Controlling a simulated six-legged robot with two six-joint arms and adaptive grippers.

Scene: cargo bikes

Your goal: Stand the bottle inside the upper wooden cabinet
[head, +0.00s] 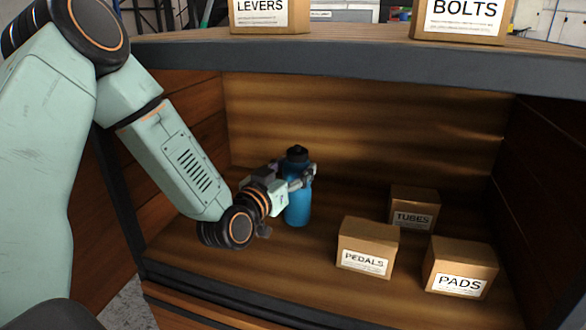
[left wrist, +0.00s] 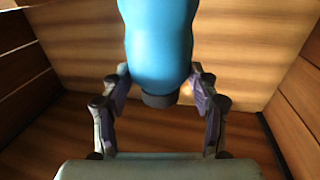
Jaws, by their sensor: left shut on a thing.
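The blue bottle (head: 298,208) with a black cap is upright inside the wooden cabinet (head: 360,110), left of its middle. My left gripper (head: 302,178) is shut on the bottle's upper part, reaching in from the left. The bottle's base is at or close to the cabinet floor; I cannot tell whether it touches. In the left wrist view the bottle (left wrist: 158,38) sits between the two fingers (left wrist: 160,82), with its dark cap toward the bottom of the picture. My right gripper is not in view.
Boxes marked PEDALS (head: 367,247), TUBES (head: 413,208) and PADS (head: 460,267) stand on the cabinet floor to the right. LEVERS (head: 269,14) and BOLTS (head: 459,18) boxes stand on the cabinet top. The top's dark front edge (head: 350,68) overhangs the opening. Floor around the bottle is clear.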

